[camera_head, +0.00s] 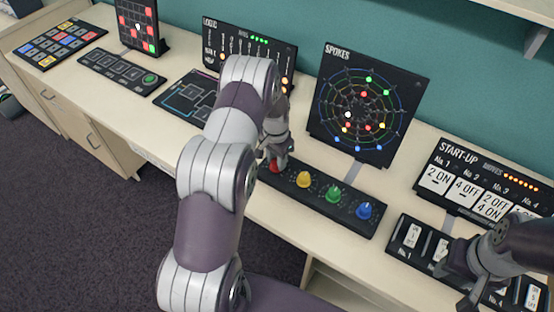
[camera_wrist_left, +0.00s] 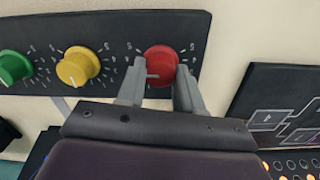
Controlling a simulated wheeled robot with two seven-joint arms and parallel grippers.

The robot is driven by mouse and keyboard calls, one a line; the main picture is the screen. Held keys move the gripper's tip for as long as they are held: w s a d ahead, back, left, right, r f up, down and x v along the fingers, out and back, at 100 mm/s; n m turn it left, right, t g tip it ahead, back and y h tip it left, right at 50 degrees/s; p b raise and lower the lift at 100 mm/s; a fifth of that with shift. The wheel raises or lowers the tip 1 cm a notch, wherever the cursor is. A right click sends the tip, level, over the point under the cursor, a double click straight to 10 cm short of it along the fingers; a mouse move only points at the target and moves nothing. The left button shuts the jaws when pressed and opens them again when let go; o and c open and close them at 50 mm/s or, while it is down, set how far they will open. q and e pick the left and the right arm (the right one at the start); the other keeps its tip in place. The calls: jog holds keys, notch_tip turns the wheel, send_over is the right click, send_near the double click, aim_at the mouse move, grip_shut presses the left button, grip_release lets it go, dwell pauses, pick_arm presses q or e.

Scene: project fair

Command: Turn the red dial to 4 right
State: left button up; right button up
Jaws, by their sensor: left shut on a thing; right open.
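The red dial (camera_wrist_left: 160,64) is the end knob on a black dial panel (camera_wrist_left: 110,27) with pale numbers around each knob. My left gripper (camera_wrist_left: 160,88) has its two fingers on either side of the red dial and is shut on it. In the head view the red dial (camera_head: 275,166) shows only partly beneath my left gripper (camera_head: 276,158). A light pointer line shows on the dial's face in the wrist view; the number it meets is too small to read. My right gripper (camera_head: 468,292) is open over the switch panel at the lower right.
Yellow (camera_head: 304,179), green (camera_head: 333,194) and blue (camera_head: 365,211) knobs sit in the same row. The SPOKES board (camera_head: 322,135) stands behind. The START-UP board (camera_head: 430,180) and a switch panel (camera_head: 393,235) are at the right. The LOGIC board (camera_head: 290,50) is partly hidden by my left arm.

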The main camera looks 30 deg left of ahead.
aim_at(275, 160)
pick_arm(q)
jog(key=shift+m, duration=0.5)
jog(key=shift+r, duration=0.1)
jog(key=o, duration=1)
jog(key=shift+o, duration=0.2)
jog(key=shift+s+a, duration=0.1)
jog(key=shift+s, duration=0.1)
jog(key=shift+w+r, duration=0.15)
jog(key=shift+r, duration=0.1)
notch_tip(275, 160, up, 12)
jog(key=b, duration=0.2)
jog(key=shift+a+r, duration=0.15)
